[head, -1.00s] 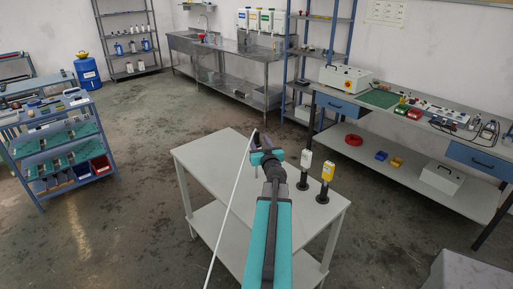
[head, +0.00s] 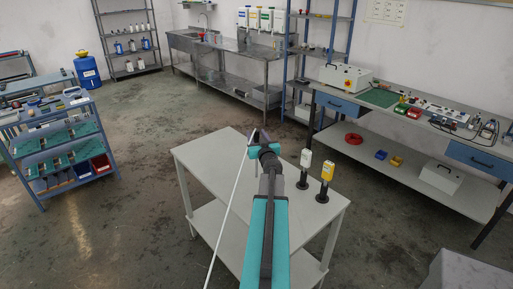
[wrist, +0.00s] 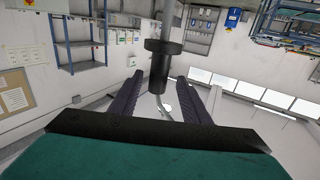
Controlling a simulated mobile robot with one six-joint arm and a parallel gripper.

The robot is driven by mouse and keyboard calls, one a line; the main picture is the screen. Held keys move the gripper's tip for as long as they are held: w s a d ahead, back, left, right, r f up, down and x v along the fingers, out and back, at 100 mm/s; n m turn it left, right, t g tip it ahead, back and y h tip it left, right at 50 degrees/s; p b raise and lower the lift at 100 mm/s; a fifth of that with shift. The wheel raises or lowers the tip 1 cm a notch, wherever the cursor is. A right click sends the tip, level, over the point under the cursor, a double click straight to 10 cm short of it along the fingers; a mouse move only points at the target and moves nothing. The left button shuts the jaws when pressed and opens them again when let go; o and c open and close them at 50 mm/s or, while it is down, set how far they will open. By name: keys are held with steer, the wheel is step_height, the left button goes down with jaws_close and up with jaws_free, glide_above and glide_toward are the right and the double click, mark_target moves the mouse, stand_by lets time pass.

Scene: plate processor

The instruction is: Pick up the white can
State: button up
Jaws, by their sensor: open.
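The white can (head: 306,158) stands upright on a black stand on the grey table, left of a similar yellow can (head: 327,171) on its own black stand. My gripper (head: 259,135) is to the left of the white can in the head view, apart from it. In the wrist view my gripper (wrist: 160,95) has its two dark fingers spread. A black flanged cylinder (wrist: 158,72) shows between and beyond them; I cannot tell what it is or whether it is close. I cannot make out the white can in the wrist view.
The grey table (head: 205,160) is clear on its left part. A thin white line (head: 228,205) crosses the view beside my arm. A workbench (head: 420,165) stands at the right, a blue cart (head: 62,150) at the left, and a sink counter (head: 225,55) at the back.

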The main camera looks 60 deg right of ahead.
steer(key=shift+w+d, duration=0.1)
steer(key=shift+p+x, duration=0.7)
steer(key=shift+x, duration=1.8)
jaws_close()
